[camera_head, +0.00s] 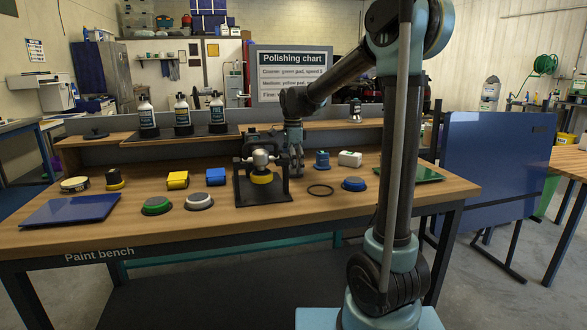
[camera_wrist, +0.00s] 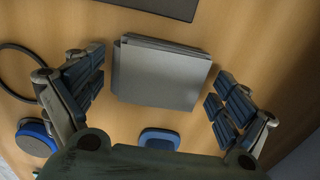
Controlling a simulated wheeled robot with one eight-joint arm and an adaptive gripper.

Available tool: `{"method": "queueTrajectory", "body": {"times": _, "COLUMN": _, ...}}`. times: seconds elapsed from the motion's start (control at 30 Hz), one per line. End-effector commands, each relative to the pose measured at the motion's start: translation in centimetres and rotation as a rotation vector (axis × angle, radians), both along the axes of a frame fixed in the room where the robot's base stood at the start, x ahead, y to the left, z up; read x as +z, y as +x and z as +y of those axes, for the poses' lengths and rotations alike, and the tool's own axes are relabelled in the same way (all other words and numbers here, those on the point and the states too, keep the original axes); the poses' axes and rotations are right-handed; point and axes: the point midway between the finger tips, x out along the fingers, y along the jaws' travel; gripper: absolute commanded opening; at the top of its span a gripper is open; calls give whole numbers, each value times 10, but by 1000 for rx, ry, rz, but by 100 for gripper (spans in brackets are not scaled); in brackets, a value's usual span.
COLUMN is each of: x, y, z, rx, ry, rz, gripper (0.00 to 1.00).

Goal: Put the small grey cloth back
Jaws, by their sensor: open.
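The small grey cloth (camera_wrist: 160,76) lies on the wooden bench in the wrist view, flat and squarish, with layered edges like a folded stack. My gripper (camera_wrist: 157,86) is above it with its fingers spread, one on the left of the cloth and one on the right; they look apart from it. In the head view my gripper (camera_head: 296,163) points down over the bench, just right of the polisher stand (camera_head: 262,203). There the cloth is hidden or too small to make out. The exact height of the fingers above the bench is hard to tell.
Close by are a blue item (camera_head: 322,160), a white block-like item (camera_head: 350,158), a black ring (camera_head: 320,190) and a blue pad (camera_head: 354,184). Yellow (camera_head: 177,180) and blue (camera_head: 215,176) blocks are left of the stand. Bottles (camera_head: 182,114) stand on the back shelf.

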Motion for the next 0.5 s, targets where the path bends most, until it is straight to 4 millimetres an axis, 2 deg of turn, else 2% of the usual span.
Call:
{"method": "queueTrajectory", "body": {"times": 0.17, "x": 17, "y": 0, "z": 0, "rx": 0, "ry": 0, "rz": 0, "gripper": 94}}
{"method": "queueTrajectory", "body": {"times": 0.5, "x": 79, "y": 0, "z": 0, "rx": 0, "ry": 0, "rz": 0, "gripper": 94}}
